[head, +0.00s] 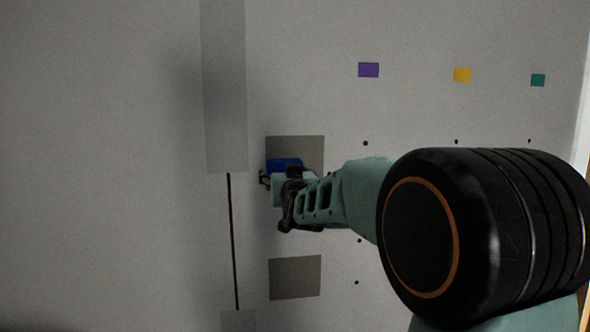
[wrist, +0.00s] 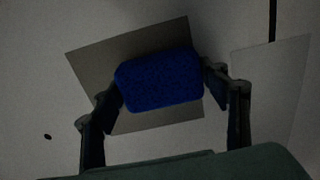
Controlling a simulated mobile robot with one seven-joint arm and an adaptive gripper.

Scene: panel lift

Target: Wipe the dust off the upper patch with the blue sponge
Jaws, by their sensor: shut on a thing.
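The blue sponge (head: 284,164) is held in my gripper (head: 282,178) in front of the upper patch (head: 300,145), a grey-brown square on the wall panel. In the wrist view the sponge (wrist: 158,80) sits between the two fingers of my gripper (wrist: 160,88), which are shut on its ends. The upper patch (wrist: 100,58) shows behind and around it there. I cannot tell whether the sponge touches the patch. My gripper and arm hide the patch's lower part in the head view. A lower patch (head: 295,278) of similar colour is in clear view below.
A pale grey vertical strip (head: 223,90) and a thin black line (head: 233,240) lie left of the patches. The wall at far left is bare.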

